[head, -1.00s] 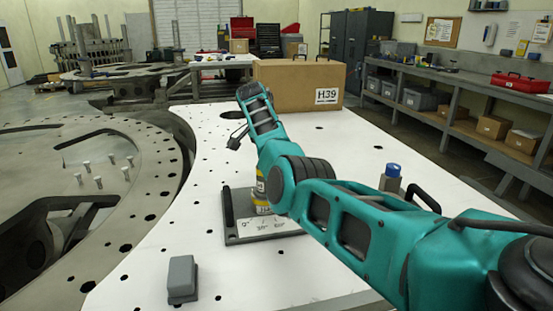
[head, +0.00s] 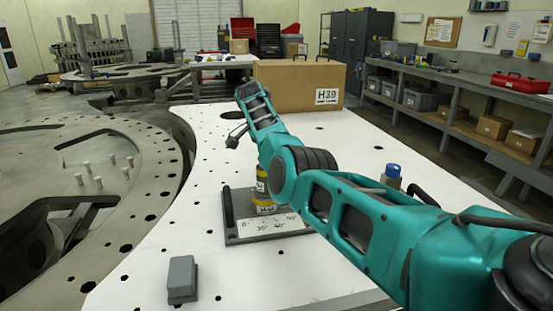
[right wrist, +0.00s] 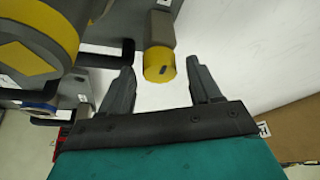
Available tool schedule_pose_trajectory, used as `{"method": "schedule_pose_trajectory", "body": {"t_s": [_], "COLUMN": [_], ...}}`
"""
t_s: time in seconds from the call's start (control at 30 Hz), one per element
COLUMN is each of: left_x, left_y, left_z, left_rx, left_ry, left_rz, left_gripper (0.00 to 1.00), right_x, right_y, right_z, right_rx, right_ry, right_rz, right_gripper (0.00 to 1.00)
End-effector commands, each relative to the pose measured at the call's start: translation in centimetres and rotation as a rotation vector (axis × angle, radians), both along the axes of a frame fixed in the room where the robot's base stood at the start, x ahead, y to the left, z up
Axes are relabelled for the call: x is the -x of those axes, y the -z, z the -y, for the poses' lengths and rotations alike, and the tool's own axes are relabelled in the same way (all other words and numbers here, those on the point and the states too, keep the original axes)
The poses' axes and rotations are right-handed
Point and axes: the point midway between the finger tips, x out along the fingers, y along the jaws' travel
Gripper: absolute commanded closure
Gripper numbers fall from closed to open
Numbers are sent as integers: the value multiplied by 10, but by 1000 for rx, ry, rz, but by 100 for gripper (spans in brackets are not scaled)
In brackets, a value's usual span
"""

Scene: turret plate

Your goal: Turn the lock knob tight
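A dark fixture plate (head: 233,240) with an angle scale lies on the white table in the head view. A yellow-banded post (head: 265,207) stands on it, partly hidden behind my right arm. In the right wrist view, a grey cylinder with a yellow end (right wrist: 159,66) lies between the fingertips of my right gripper (right wrist: 160,68). The fingers are apart, with gaps on both sides of it. I cannot tell for sure whether this cylinder is the lock knob. A larger grey and yellow body (right wrist: 35,40) fills the upper left. My left gripper is out of view.
A blue-capped part (head: 392,171) stands on the table right of my arm. A grey block (head: 182,279) lies front left. A cardboard box (head: 285,82) stands at the back. A dark bar (right wrist: 108,50) is beside the left finger in the wrist view.

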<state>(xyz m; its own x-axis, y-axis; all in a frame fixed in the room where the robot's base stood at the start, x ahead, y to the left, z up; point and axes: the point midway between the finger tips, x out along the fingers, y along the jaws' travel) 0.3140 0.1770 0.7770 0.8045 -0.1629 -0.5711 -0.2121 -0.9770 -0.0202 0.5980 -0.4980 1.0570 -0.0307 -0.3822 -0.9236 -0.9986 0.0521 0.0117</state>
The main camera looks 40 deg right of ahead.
Motion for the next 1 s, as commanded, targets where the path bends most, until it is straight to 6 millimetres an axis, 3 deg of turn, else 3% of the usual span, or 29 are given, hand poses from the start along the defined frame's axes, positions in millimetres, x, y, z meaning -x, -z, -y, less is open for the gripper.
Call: {"method": "schedule_pose_trajectory", "body": {"t_s": [0.37,0.8,1.0], "left_x": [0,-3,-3], "left_y": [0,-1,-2], "left_z": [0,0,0], "left_rx": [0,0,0], "left_ry": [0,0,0], "left_rz": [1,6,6], "left_gripper": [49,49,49], "right_x": [-1,-4,-4], "right_y": [-8,-92,-114], "right_z": [-4,-38,-47], "right_rx": [0,0,0], "right_ry": [-2,-2,-2], "right_rz": [1,3,1], "right_gripper": [35,35,35]}}
